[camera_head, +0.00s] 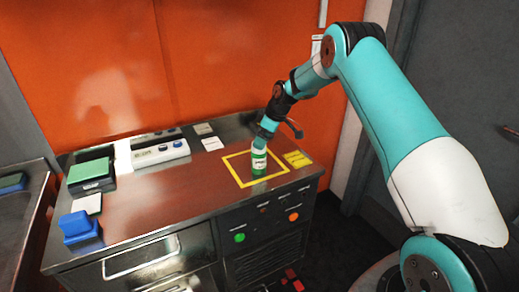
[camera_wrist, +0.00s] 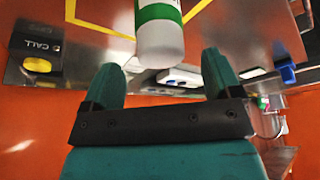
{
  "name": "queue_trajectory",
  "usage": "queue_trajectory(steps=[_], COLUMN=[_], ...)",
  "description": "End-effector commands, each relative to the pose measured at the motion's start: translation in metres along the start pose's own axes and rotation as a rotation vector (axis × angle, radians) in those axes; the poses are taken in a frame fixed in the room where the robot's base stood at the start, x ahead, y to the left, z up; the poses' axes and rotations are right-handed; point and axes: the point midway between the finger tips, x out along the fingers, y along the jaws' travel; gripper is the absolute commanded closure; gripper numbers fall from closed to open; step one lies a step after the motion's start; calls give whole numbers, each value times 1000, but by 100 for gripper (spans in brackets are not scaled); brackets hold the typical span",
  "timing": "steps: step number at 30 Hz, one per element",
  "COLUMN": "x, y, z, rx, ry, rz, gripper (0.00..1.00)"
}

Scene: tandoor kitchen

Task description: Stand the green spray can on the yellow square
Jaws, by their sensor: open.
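The green spray can (camera_head: 259,160), white with a green band, stands upright inside the yellow square (camera_head: 231,174), a yellow outline on the counter top. In the wrist view the can (camera_wrist: 160,35) shows at the top centre, its upper part cut by the frame edge. Parts of the yellow square (camera_wrist: 32,8) show on both sides of it there. My gripper (camera_wrist: 162,72) is open, with its fingers apart on either side of the can's near end and a gap visible. In the head view my gripper (camera_head: 266,136) is right at the can's top; contact cannot be told.
A white panel device (camera_head: 160,149), a green-topped box (camera_head: 91,174) and a blue block (camera_head: 76,226) sit on the left of the counter (camera_head: 165,205). An orange wall (camera_head: 110,70) stands behind.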

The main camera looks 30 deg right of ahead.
Motion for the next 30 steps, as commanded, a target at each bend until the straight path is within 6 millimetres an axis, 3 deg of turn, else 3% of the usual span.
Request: queue_trajectory(steps=[6,11,14,16,17,20,23,27,30], x=[-44,-62,-74,-87,-94,-124,-156,-192,-208], y=[0,0,-12,-37,-53,-124,-210,-325,-388], z=[1,1,-7,-21,-29,-50,-56,-30,3], rx=[0,1,2,8,13,40,77,128,159], ry=[2,1,0,-2,-3,-14,-33,-72,-101], rz=[3,1,-7,-22,-31,-71,-116,-173,-203], gripper=[16,16,16,16,16,16,16,16,16])
